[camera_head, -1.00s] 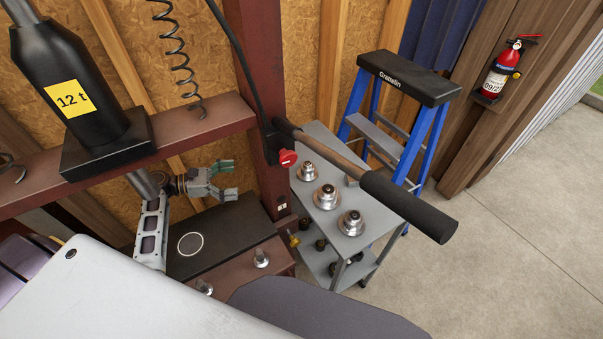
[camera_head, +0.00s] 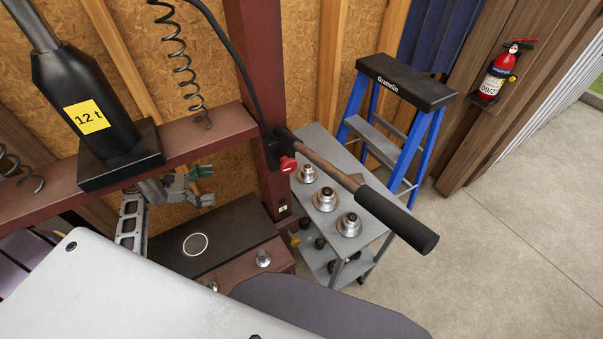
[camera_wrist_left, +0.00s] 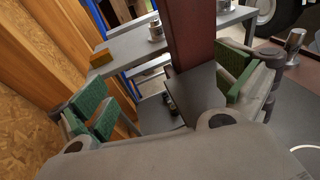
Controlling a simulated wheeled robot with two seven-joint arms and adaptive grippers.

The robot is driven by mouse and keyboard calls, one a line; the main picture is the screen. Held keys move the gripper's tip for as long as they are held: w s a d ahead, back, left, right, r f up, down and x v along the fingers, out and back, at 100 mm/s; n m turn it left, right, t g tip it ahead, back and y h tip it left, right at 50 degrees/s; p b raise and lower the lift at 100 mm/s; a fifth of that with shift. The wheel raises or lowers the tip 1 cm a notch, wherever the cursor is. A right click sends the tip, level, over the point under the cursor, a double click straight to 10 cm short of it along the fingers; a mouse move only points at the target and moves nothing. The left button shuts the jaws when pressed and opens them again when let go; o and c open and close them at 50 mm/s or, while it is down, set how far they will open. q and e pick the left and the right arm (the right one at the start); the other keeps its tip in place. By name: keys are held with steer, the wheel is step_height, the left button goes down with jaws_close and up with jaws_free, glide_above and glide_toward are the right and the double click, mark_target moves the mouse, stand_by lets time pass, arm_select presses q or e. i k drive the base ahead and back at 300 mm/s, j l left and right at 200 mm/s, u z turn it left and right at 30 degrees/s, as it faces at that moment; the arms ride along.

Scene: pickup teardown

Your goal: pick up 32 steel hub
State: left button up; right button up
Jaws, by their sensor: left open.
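Three steel hubs stand on the top shelf of a grey cart: a back one (camera_head: 307,173), a middle one (camera_head: 325,199) and a front one (camera_head: 349,224). I cannot tell which is the 32. My left gripper (camera_head: 206,186) is open and empty behind the red press frame, left of its post and apart from the cart. In the left wrist view its green-padded fingers (camera_wrist_left: 165,98) are spread wide, with the post beyond them. One hub (camera_wrist_left: 156,31) shows past them on the cart. My right gripper is in neither view.
The red post (camera_head: 258,110) stands between my left gripper and the cart (camera_head: 312,135). A long black-gripped lever (camera_head: 395,215) reaches over the cart. A black block (camera_head: 215,235) lies on the press bed. A blue stepladder (camera_head: 425,135) stands behind the cart. Floor at right is clear.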

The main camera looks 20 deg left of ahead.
mark_target(304, 178)
steer(key=k+l, duration=0.25)
steer(key=l, duration=0.15)
steer(key=k+l, duration=0.25)
steer(key=l, duration=0.2)
steer(key=k+l, duration=0.25)
steer(key=l, duration=0.15)
steer(key=k+l, duration=0.25)
steer(key=l, duration=0.2)
